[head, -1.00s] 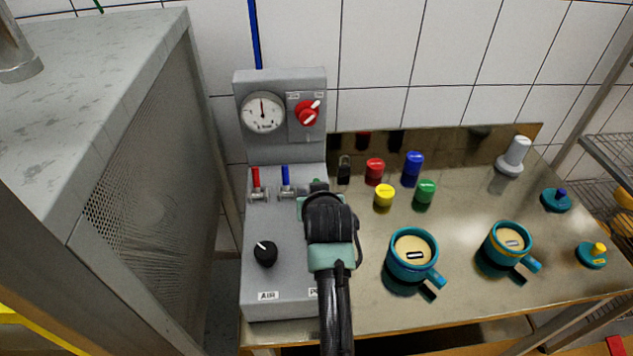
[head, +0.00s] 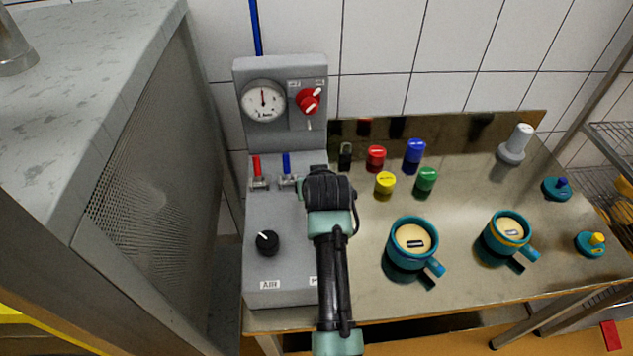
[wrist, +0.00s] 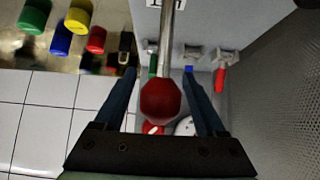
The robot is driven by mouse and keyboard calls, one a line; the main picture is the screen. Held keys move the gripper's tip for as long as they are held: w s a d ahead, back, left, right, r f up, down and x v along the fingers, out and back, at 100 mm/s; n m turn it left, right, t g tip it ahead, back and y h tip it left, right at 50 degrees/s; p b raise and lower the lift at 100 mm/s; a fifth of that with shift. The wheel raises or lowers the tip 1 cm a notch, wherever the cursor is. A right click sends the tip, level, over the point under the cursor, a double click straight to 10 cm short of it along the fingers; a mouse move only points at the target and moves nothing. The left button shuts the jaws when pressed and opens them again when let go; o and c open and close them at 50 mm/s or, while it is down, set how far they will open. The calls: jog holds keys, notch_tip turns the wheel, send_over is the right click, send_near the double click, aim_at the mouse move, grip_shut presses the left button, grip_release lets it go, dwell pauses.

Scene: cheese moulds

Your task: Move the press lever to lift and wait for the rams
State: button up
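The press lever's metal rod with a red ball knob (wrist: 160,99) shows in the wrist view between the fingers of my gripper (wrist: 160,72). The fingers are open, with a gap on each side of the knob. In the head view my wrist covers the gripper and this lever. The grey press control box (head: 282,218) carries an AIR label, a black knob (head: 267,242), a red-handled valve (head: 257,170) and a blue-handled valve (head: 287,167). Its upright panel has a round gauge (head: 263,100) and a red selector (head: 308,100). The rams are not clearly visible.
Two teal moulds (head: 407,258) (head: 500,251) stand on the steel table right of the box. Several coloured caps stand behind them, with a grey-white plunger (head: 515,148) and teal lids (head: 558,188) farther right. A perforated cabinet (head: 150,190) is close on the left.

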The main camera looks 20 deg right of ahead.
jog(key=shift+s+r, duration=0.1)
jog(key=shift+s, duration=0.05)
jog(key=b+v, duration=0.1)
jog(key=v, duration=1.1)
jog(key=shift+s+a+r, duration=0.15)
jog(key=shift+s+r, duration=0.1)
jog(key=shift+r, duration=0.1)
jog(key=w+a+r+n+t, duration=0.15)
jog(key=a+r+t, duration=0.25)
jog(key=r, duration=0.7)
jog(key=w+a+r+t, duration=0.2)
jog(key=a+r+t, duration=0.15)
jog(key=r, duration=0.75)
jog(key=s+a+r+t, duration=0.3)
jog(key=s+r, duration=0.2)
jog(key=r, duration=0.3)
jog(key=s+a+r+n+t+y, duration=0.1)
jog(key=s+r+t, duration=0.3)
jog(key=r, duration=0.4)
jog(key=s+a+r+t+y, duration=0.1)
jog(key=s+a+r+t, duration=0.3)
jog(key=s+r, duration=0.2)
notch_tip(320, 180, up, 2)
jog(key=shift+a+r+n, duration=0.1)
jog(key=shift+a+n, duration=0.2)
jog(key=shift+n, duration=0.05)
jog(key=shift+w, duration=0.1)
